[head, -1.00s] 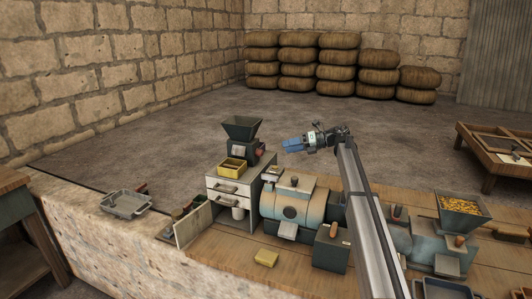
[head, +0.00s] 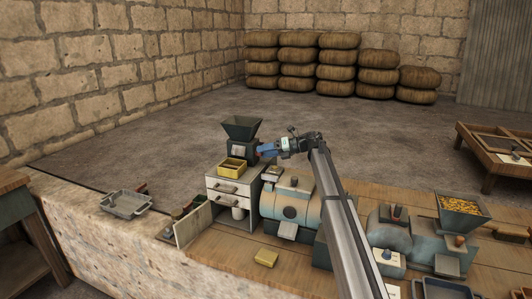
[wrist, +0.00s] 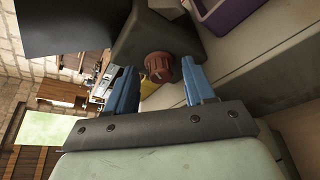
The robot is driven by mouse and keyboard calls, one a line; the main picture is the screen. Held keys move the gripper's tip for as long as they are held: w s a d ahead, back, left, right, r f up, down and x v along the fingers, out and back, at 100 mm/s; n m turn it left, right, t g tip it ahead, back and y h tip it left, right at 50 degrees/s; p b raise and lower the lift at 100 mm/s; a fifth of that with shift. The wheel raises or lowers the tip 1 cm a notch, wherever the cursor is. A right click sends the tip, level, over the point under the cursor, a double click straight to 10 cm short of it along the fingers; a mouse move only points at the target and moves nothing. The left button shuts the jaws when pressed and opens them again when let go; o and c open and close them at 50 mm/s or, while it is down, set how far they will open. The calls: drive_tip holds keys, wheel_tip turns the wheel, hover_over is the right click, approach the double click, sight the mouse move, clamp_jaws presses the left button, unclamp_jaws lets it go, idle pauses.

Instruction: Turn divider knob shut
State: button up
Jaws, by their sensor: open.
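The red divider knob (wrist: 158,66) is a ribbed round knob on the side of a dark machine (head: 236,151) with a hopper on top. In the wrist view it lies between my two blue fingers, just beyond or at their tips; I cannot tell whether they touch it. My gripper (wrist: 157,76) is open and holds nothing. In the head view my gripper (head: 264,150) is at the right side of the machine, and the knob is mostly hidden there.
The machine stands on a white drawer cabinet (head: 222,198), with a yellow box (head: 232,167) in front of it. A rounded blue-grey machine (head: 289,206) is right of the cabinet. A yellow block (head: 266,258) lies on the bench. In the wrist view a purple box (wrist: 226,12) is at upper right.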

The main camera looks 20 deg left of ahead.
clamp_jaws()
idle(0.4)
drive_tip(key=shift+s+r+n+t, duration=0.15)
drive_tip(key=shift+n+t, duration=0.45)
drive_tip(key=shift+n, duration=0.4)
drive_tip(key=shift+s+n+t, duration=0.1)
drive_tip(key=shift+n+t, duration=0.5)
drive_tip(key=shift+n, duration=0.4)
drive_tip(key=shift+h, duration=0.3)
unclamp_jaws()
